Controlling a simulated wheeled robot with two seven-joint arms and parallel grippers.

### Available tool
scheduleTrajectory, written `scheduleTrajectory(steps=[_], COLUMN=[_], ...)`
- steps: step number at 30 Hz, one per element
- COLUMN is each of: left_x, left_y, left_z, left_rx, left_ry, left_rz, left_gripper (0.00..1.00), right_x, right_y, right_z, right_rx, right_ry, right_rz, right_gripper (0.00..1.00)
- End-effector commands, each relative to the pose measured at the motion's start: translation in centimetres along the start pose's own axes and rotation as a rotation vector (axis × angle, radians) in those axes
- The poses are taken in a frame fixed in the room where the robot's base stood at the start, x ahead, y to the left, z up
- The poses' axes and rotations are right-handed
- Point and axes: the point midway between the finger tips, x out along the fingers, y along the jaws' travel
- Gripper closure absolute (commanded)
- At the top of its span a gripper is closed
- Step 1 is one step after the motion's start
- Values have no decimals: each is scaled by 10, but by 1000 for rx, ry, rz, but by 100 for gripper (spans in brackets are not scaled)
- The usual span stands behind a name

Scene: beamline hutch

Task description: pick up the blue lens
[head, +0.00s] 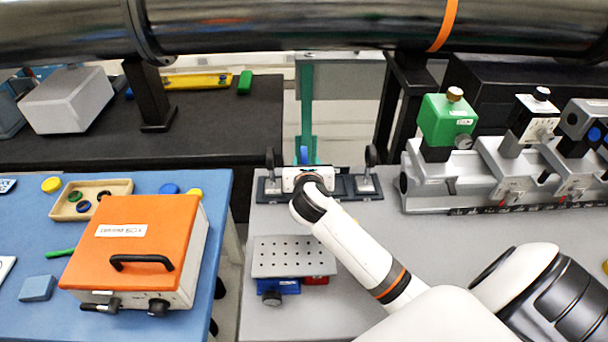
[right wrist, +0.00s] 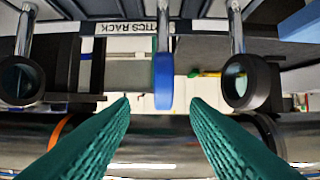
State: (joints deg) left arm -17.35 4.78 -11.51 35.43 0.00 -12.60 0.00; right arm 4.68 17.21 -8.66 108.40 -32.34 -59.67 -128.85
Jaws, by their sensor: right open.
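The blue lens (head: 304,153) stands upright on a post in the middle of the dark optics rack (head: 344,188), and it also shows edge-on in the right wrist view (right wrist: 163,80). My right gripper (right wrist: 160,101) is open, its teal fingers on either side of the blue lens with a gap at each side. In the head view the right gripper (head: 305,163) is at the rack, its fingers partly hidden by my wrist. Nothing is held. My left gripper is not in view.
Black-rimmed lenses stand left (right wrist: 21,80) and right (right wrist: 245,82) of the blue one. A perforated plate (head: 294,256) lies in front of the rack. A rail with a green module (head: 447,120) is at right; an orange-lidded box (head: 139,225) stands on the blue table at left.

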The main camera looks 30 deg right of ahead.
Motion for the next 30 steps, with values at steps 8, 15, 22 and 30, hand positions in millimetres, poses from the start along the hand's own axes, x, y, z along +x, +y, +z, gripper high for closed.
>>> scheduleTrajectory(steps=[8, 15, 22, 30], left_x=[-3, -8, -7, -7], left_y=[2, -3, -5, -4], left_z=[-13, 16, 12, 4], left_rx=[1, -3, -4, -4], left_ry=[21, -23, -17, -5], left_rz=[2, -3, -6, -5], left_gripper=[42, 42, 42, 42], right_x=[29, 60, 79, 80], right_y=[0, -4, -4, -4], right_z=[0, -1, 0, 0], right_rx=[3, 4, 2, 2], right_ry=[-1, -3, -3, -3], right_rz=[0, 1, -1, -1], right_gripper=[58, 58, 58, 70])
